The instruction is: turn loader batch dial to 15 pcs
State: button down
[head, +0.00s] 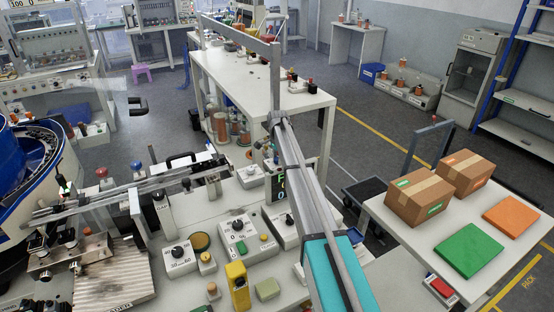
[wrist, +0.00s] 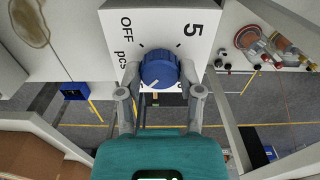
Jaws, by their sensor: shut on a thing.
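The loader batch dial is a blue round knob (wrist: 158,68) on a white panel (wrist: 158,24) in the wrist view. The panel reads "OFF" at upper left, "pcs" at left and "5" at upper right; no 15 mark shows. A pale line on the knob points down and slightly left. My gripper (wrist: 160,88) is shut on the knob, one grey finger on each side. Its teal body covers the area below. In the head view I cannot make out this dial or my fingertips.
In the head view, a white bench holds dial boxes (head: 238,232) and a yellow block (head: 238,284). A table at right carries cardboard boxes (head: 425,196), a green pad (head: 469,250) and an orange pad (head: 511,222). Grey floor lies between the benches.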

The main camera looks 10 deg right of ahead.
jog(key=shift+s+m, duration=0.15)
jog(key=shift+m, duration=0.25)
jog(key=shift+c, duration=1.3)
grip_release()
jog(key=shift+r, duration=0.1)
